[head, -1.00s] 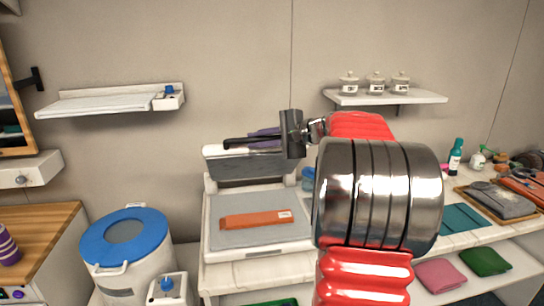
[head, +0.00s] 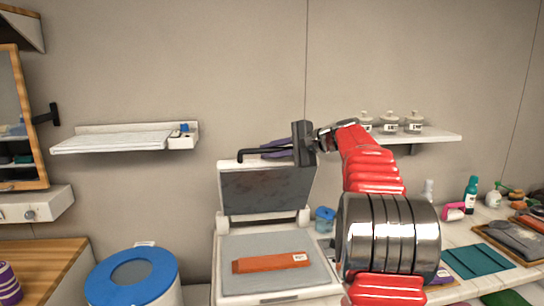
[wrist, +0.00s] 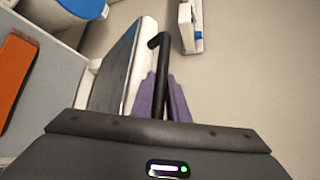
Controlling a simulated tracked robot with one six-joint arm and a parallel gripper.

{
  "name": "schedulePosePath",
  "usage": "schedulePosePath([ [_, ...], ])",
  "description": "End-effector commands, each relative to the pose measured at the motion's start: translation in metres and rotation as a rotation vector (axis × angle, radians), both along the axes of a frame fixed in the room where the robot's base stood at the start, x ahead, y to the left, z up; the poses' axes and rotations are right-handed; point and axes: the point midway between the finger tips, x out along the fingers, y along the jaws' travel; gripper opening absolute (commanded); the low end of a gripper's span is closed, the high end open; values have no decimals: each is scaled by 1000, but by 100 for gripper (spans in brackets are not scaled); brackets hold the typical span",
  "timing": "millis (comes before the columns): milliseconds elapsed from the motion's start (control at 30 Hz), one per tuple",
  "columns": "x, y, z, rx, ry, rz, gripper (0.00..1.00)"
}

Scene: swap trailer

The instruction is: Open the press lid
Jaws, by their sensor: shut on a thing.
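The press stands on the counter, its lid (head: 266,188) raised steeply at the back so that the dark underside faces me. Its grey lower plate (head: 270,262) is exposed, with an orange folded cloth (head: 271,262) lying on it. My gripper (head: 280,150) is at the top edge of the lid, shut on the black lid handle (head: 250,155). In the wrist view the purple fingers (wrist: 165,98) lie along the black handle (wrist: 158,75), beside the lid's edge (wrist: 118,68). The exact contact between fingers and handle is partly hidden.
A blue-topped white bin (head: 132,275) stands left of the press. A wall shelf (head: 112,142) is at the left, and another with jars (head: 425,138) is behind my arm. A blue-lidded jar (head: 325,219) stands close right of the press. Teal cloth (head: 476,260) lies on the right counter.

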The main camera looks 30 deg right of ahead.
Motion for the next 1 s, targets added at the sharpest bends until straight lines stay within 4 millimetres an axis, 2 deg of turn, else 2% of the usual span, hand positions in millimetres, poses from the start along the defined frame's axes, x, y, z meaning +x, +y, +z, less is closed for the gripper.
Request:
schedulePosePath([
  [333, 2, 1, -4, 1, 7, 4, 0],
  [367, 2, 1, -4, 1, 7, 4, 15],
  [600, 2, 2, -4, 1, 6, 5, 32],
  [1000, -2, -1, -4, 2, 9, 3, 33],
])
